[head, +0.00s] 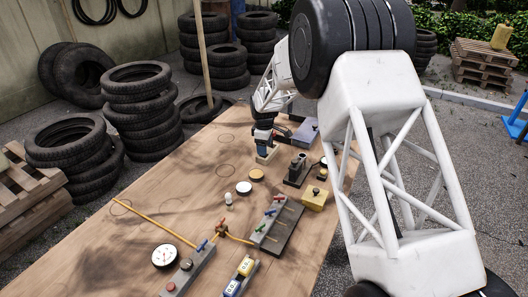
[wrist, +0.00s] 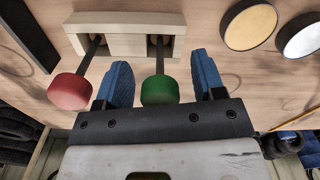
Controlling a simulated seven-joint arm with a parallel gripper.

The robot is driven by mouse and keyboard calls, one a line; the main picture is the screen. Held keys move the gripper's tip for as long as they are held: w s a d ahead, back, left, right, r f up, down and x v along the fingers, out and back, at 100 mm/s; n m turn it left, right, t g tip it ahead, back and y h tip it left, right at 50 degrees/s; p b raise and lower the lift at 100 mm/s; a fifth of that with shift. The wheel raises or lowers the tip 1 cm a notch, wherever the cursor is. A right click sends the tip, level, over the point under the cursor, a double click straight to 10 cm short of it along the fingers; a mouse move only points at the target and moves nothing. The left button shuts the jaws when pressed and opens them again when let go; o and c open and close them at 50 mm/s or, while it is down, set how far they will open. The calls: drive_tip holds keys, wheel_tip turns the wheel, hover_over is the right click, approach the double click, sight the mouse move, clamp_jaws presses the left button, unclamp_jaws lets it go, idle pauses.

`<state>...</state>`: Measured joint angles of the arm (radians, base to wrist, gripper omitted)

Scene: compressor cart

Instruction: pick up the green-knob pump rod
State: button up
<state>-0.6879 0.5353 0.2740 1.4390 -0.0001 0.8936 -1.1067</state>
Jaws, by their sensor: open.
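The green-knob pump rod (wrist: 160,90) stands in a pale wooden holder (wrist: 120,42), its dark shaft running into a slot. A red-knob rod (wrist: 70,91) is in the slot to its left. My gripper (wrist: 162,68) is open, with one blue finger on each side of the green knob in the wrist view. A gap shows on both sides and nothing is gripped. In the head view my gripper (head: 263,135) is at the wooden holder (head: 266,155) on the far part of the table, and hides the knobs.
On the wooden table (head: 140,235), a yellow-topped disc (wrist: 249,24) and a white disc (wrist: 301,38) lie right of the holder. A dark bar (wrist: 28,32) lies to its left. Valve blocks and a gauge (head: 165,256) are nearer the front. Tyre stacks (head: 140,110) stand beyond the table.

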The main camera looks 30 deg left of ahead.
drive_tip(key=shift+c, duration=0.2)
drive_tip(key=c, duration=1)
drive_tip(key=shift+r, duration=0.1)
drive_tip(key=shift+r, duration=0.7)
wheel_tip(320, 180, up, 2)
drive_tip(key=shift+r, duration=0.1)
drive_tip(key=s+d, duration=0.3)
drive_tip(key=s, duration=0.1)
drive_tip(key=s+d+r, duration=0.1)
drive_tip(key=s+d, duration=0.2)
drive_tip(key=s, duration=0.1)
drive_tip(key=s+d, duration=0.4)
drive_tip(key=shift+s+r, duration=0.15)
drive_tip(key=shift+s, duration=0.1)
drive_tip(key=a+r, duration=0.1)
drive_tip(key=a, duration=0.1)
drive_tip(key=w+a+r, duration=0.1)
drive_tip(key=a, duration=0.2)
drive_tip(key=w+a+r, duration=0.1)
drive_tip(key=a, duration=0.2)
drive_tip(key=shift+w+r, duration=0.1)
drive_tip(key=shift+r, duration=0.25)
